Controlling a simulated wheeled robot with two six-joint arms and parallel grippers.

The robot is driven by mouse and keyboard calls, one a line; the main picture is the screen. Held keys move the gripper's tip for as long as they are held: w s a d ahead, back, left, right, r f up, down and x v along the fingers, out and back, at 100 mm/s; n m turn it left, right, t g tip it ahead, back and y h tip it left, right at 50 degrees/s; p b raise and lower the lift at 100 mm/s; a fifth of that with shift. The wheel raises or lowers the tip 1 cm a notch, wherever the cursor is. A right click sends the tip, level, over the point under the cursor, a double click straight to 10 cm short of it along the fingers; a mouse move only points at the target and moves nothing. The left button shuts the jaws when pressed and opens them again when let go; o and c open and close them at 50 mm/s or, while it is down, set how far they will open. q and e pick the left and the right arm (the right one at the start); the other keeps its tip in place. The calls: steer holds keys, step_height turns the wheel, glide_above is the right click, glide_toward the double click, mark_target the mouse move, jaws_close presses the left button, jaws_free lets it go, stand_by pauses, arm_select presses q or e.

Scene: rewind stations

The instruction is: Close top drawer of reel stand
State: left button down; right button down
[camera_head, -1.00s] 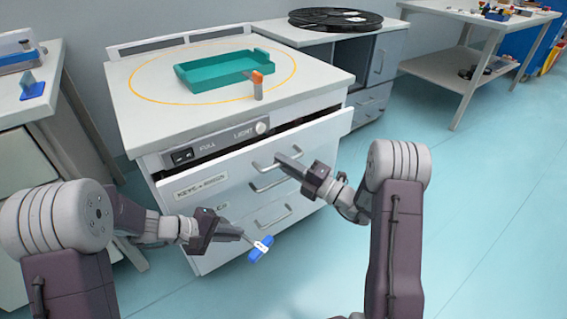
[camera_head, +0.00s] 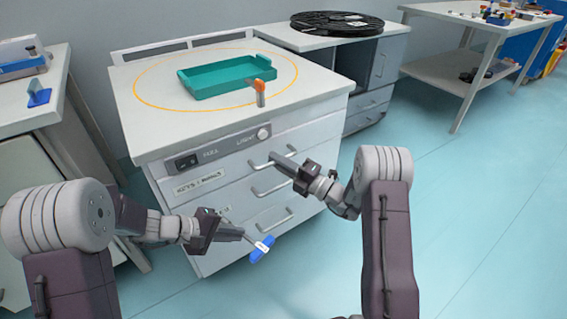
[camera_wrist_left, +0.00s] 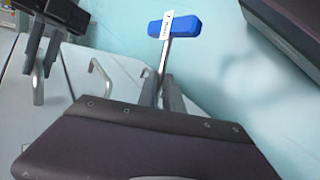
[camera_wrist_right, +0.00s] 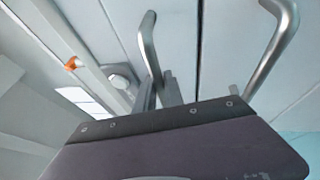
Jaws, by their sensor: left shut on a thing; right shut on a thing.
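The reel stand (camera_head: 228,130) is a white cabinet with a stack of drawers. Its top drawer (camera_head: 225,176) carries a label, and its front looks flush with the cabinet, with no dark gap above it. My right gripper (camera_head: 274,158) is shut on the top drawer handle (camera_head: 258,166). In the right wrist view the handle (camera_wrist_right: 148,42) passes between the fingers (camera_wrist_right: 160,92). My left gripper (camera_head: 243,234) is shut on a blue-handled tool (camera_head: 262,250) with a white tag, held in front of the lower drawers. The tool (camera_wrist_left: 180,26) also shows in the left wrist view.
A teal tray (camera_head: 226,78) sits inside a yellow ring on the stand's top. An orange-topped piece (camera_head: 260,92) stands near the front edge. A black reel (camera_head: 336,24) lies on the cabinet behind. Open floor (camera_head: 450,220) lies to the right.

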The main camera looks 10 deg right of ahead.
steer(key=shift+w, duration=0.2)
steer(key=c, duration=1.5)
jaws_free()
steer(key=shift+a, duration=0.1)
steer(key=shift+o, duration=0.2)
steer(key=shift+w, duration=0.1)
